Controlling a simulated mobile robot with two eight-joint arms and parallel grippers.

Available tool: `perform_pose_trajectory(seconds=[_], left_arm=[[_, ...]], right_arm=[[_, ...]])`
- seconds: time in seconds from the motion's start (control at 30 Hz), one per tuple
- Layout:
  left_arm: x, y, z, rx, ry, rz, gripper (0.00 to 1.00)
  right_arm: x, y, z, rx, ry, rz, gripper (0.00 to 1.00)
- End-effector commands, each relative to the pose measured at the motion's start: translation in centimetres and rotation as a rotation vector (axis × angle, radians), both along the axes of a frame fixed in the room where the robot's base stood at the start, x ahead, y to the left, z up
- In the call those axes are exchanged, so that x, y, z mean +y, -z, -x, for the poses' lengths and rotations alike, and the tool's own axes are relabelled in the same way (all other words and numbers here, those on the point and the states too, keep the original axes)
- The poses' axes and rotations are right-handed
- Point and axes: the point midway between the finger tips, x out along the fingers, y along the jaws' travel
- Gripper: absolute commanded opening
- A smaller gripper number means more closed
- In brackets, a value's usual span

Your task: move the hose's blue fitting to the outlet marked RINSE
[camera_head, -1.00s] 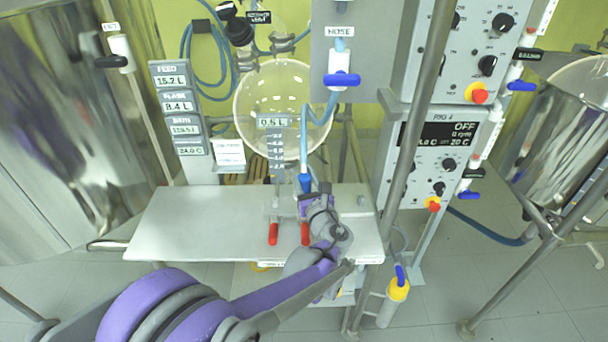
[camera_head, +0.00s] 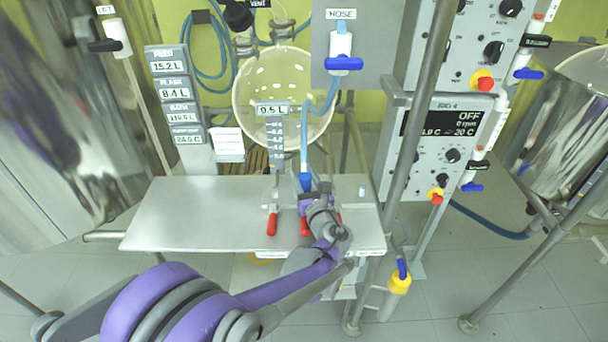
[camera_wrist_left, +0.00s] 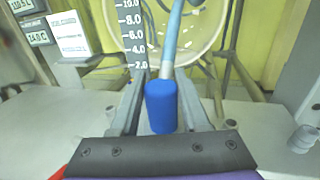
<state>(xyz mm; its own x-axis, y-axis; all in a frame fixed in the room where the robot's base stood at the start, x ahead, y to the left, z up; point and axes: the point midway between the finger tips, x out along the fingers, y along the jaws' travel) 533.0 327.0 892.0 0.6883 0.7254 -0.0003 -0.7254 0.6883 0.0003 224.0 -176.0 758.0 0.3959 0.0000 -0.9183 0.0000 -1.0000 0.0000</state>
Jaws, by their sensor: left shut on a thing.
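The blue fitting (camera_head: 305,181) is on the end of the light blue hose (camera_head: 304,145), which hangs from the valve labelled HOSE (camera_head: 342,45). My left gripper (camera_head: 312,196) is shut on the fitting, over the right part of the steel bench. In the left wrist view the fitting (camera_wrist_left: 161,107) stands upright between the fingers, hose end up. Its lower end is hidden, so I cannot tell whether it sits on anything. Two red handles, a left one (camera_head: 272,224) and a right one (camera_head: 305,228), show at the bench front; my gripper partly covers the right one. I can read no RINSE label. My right gripper is out of view.
The steel bench (camera_head: 190,215) is clear on its left. A round glass vessel (camera_head: 285,85) is behind it. A metal post (camera_head: 415,130) and a control panel (camera_head: 440,125) stand close on the right. A yellow-topped bottle (camera_head: 399,283) is low in front.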

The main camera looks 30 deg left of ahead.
Motion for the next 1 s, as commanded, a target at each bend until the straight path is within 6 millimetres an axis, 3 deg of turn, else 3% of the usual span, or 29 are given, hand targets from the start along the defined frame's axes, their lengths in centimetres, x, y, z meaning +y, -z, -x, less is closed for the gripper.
perform_pose_trajectory(seconds=[0.2,0.23,0.4,0.77,1.0], left_arm=[[0.0,0.0,0.0,0.000,0.000,-0.001,0.00],[0.0,0.0,0.0,0.000,0.000,-0.001,0.47],[0.0,0.0,0.0,0.001,0.000,-0.001,0.78],[-0.3,0.0,0.2,0.000,0.001,0.000,0.81],[-3.1,-0.1,2.7,-0.001,0.005,0.001,0.81]], right_arm=[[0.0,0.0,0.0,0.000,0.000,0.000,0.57],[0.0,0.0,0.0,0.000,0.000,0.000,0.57],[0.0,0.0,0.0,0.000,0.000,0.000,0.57],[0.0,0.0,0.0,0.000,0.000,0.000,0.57],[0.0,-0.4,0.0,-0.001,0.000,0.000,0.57]])
